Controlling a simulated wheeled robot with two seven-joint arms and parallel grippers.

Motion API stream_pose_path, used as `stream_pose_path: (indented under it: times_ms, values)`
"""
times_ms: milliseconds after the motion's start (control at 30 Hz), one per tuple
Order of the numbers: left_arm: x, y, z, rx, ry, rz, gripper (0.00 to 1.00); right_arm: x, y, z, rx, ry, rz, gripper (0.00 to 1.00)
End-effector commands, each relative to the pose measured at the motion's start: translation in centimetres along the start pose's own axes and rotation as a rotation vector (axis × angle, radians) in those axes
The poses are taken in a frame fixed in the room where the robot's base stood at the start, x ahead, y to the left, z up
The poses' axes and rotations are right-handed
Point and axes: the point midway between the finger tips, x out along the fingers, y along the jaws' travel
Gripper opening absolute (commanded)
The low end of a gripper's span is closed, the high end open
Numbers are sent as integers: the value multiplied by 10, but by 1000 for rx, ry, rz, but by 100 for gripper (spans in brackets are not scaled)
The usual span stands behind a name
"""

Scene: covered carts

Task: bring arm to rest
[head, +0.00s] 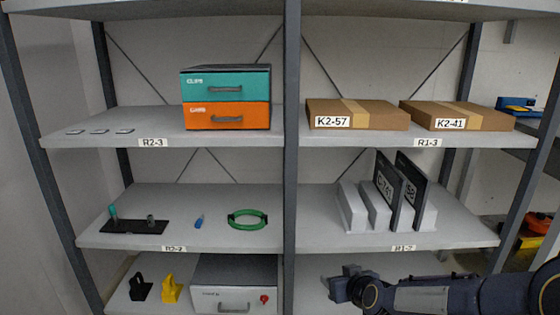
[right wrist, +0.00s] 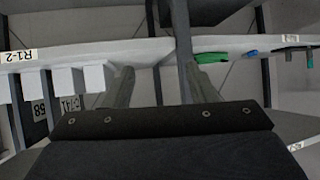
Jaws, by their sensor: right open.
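My right arm (head: 430,296) reaches in from the lower right in the head view. Its gripper (head: 334,284) is in front of the rack, below the R1-2 shelf edge and right of the middle post. In the right wrist view, the right gripper's two fingers (right wrist: 162,76) stand apart with nothing between them. That view appears upside down, with the R1-2 label (right wrist: 20,56) at the left. My left gripper is not in view.
A grey rack post (head: 291,150) divides the shelves. The R1-2 shelf (head: 330,228) holds dark panels (head: 402,190) in a white stand (head: 350,207). Left are a green ring (head: 247,225), drawers (head: 227,83) and a grey box (head: 235,276). Cartons (head: 357,108) sit above.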

Motion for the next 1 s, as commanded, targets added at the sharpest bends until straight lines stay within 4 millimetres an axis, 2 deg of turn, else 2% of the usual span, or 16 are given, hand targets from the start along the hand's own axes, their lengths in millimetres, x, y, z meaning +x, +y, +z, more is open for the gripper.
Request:
stream_pose_path:
  times_ms: [33, 167, 300, 400, 600, 867, 900, 1000]
  values:
    - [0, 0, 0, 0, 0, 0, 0, -30, 6, -4, 40, -15, -16, 51]
    - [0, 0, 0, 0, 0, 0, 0, -101, 9, 7, 142, -99, -65, 51]
    - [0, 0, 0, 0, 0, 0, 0, -173, 6, 36, 240, -197, -93, 51]
    - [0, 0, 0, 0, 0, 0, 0, -212, 1, 60, 295, -262, -99, 51]
    - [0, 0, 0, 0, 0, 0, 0, -263, -10, 102, 374, -358, -88, 51]
    - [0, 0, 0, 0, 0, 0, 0, -307, -24, 151, 456, -456, -56, 51]
    - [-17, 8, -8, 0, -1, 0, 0, -316, -24, 131, 452, -458, -59, 51]
    - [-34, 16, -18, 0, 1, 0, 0, -327, -25, 113, 451, -457, -61, 51]
